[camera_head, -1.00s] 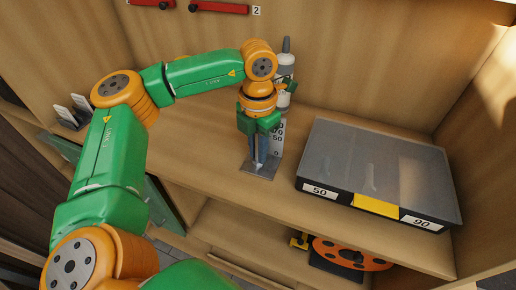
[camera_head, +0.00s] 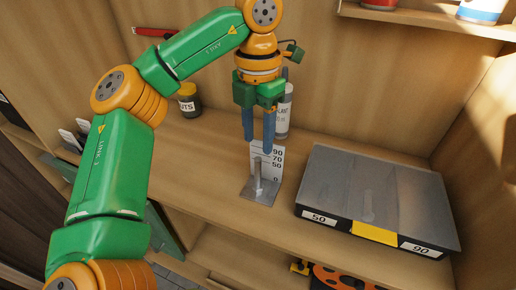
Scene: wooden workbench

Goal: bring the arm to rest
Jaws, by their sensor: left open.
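My left arm (camera_head: 115,165) comes in from the left, green and orange, bent over the workbench (camera_head: 215,175). My left gripper (camera_head: 259,141) points down with its two blue fingers apart and nothing between them. It hangs above a metal stand (camera_head: 260,189) with an upright pin and a white scale plate (camera_head: 268,160) marked 0 to 90. The fingertips appear near the top of the scale plate; I cannot tell if they touch it. My right gripper is not in view.
A clear-lidded case (camera_head: 375,195) labelled 50 and 90 lies at the right. A white bottle (camera_head: 284,112) stands behind the gripper. A dark jar (camera_head: 189,100) stands at the back left. An orange reel (camera_head: 340,279) is on the lower shelf. The bench left of the stand is clear.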

